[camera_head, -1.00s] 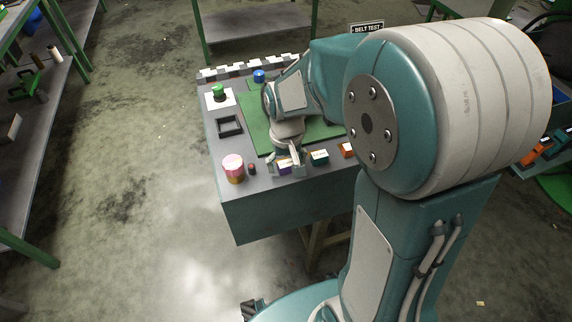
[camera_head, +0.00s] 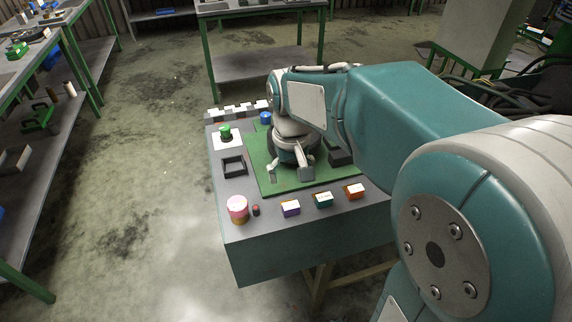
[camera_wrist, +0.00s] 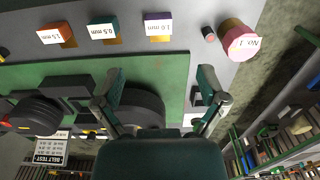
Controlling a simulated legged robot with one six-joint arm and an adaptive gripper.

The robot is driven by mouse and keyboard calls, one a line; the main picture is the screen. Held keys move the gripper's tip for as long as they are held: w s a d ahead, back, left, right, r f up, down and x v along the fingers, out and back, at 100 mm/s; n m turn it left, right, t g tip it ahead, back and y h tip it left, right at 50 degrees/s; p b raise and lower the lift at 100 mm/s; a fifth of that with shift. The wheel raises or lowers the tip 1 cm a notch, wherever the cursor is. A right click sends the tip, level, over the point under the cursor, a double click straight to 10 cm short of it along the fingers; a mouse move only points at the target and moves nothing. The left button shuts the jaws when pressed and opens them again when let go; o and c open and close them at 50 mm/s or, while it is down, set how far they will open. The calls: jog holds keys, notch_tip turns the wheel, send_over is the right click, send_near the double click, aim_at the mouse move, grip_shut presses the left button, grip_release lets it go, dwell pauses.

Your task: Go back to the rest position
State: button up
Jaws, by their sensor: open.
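My gripper (camera_head: 289,170) is open and empty over the green mat (camera_head: 258,172) on the grey workbench. In the wrist view my gripper (camera_wrist: 162,88) has its two fingers wide apart, with a dark round part (camera_wrist: 143,106) behind them. A purple box (camera_head: 290,209), a teal box (camera_head: 323,201) and an orange box (camera_head: 355,191) stand in a row along the front edge, apart from the gripper. The wrist view shows their labels: 1.0 mm on purple, 0.5 mm on teal, 1.5 mm on orange.
A pink cylinder (camera_head: 237,209) and a small red knob (camera_head: 256,210) stand front left. A black square frame (camera_head: 233,166), a green part (camera_head: 225,131) and a blue part (camera_head: 266,118) sit farther back. Shelves stand at left; floor between is clear.

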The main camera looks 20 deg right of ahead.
jog(key=s+r+t, duration=0.4)
jog(key=s+t, duration=0.1)
jog(key=s, duration=0.9)
jog(key=shift+s+r+t, duration=0.15)
jog(key=shift+t, duration=0.15)
jog(key=shift+d, duration=0.1)
dwell(1.5)
